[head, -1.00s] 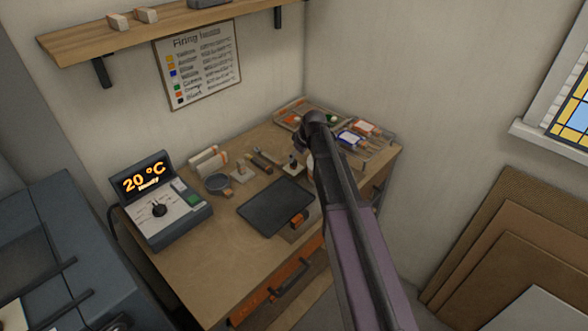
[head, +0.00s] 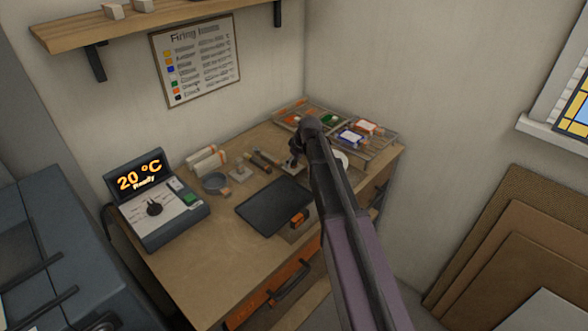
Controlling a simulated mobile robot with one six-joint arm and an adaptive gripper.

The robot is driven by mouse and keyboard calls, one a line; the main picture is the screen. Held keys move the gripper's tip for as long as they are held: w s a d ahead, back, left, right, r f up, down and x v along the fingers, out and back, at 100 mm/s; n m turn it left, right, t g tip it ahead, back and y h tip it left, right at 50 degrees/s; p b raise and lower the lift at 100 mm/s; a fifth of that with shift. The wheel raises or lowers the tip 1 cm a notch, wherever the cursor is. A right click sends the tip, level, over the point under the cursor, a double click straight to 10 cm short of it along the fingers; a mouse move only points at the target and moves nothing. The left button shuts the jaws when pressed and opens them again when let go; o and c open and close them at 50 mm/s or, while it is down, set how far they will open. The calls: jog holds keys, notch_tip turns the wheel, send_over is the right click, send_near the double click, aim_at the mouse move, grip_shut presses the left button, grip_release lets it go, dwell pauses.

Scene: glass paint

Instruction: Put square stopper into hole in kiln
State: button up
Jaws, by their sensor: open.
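The blue-grey body at the lower left, seemingly the kiln (head: 25,225), is cut off by the picture edge. Its hole cannot be made out. A small pale piece with an upright knob (head: 240,170) stands on the workbench (head: 185,268); it may be the square stopper, but it is too small to be sure. A similar dark-topped piece (head: 292,163) stands beside my arm. My arm reaches from the lower right over the bench's back right part. My gripper is hidden behind the arm, and nothing held can be seen.
A control box (head: 160,205) reading 20 °C stands at the bench's left. A colour rack (head: 378,137) is at the back right. The front left bench top is clear.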

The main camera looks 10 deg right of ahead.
dwell(0.3)
grip_shut()
jog(key=shift+r, duration=0.15)
dwell(0.3)
notch_tip(320, 180, up, 4)
jog(key=p, duration=0.3)
jog(key=shift+f+p, duration=0.25)
jog(key=shift+p, duration=0.15)
jog(key=s+r+p, duration=0.1)
jog(key=s, duration=1.5)
jog(key=shift+r, duration=0.1)
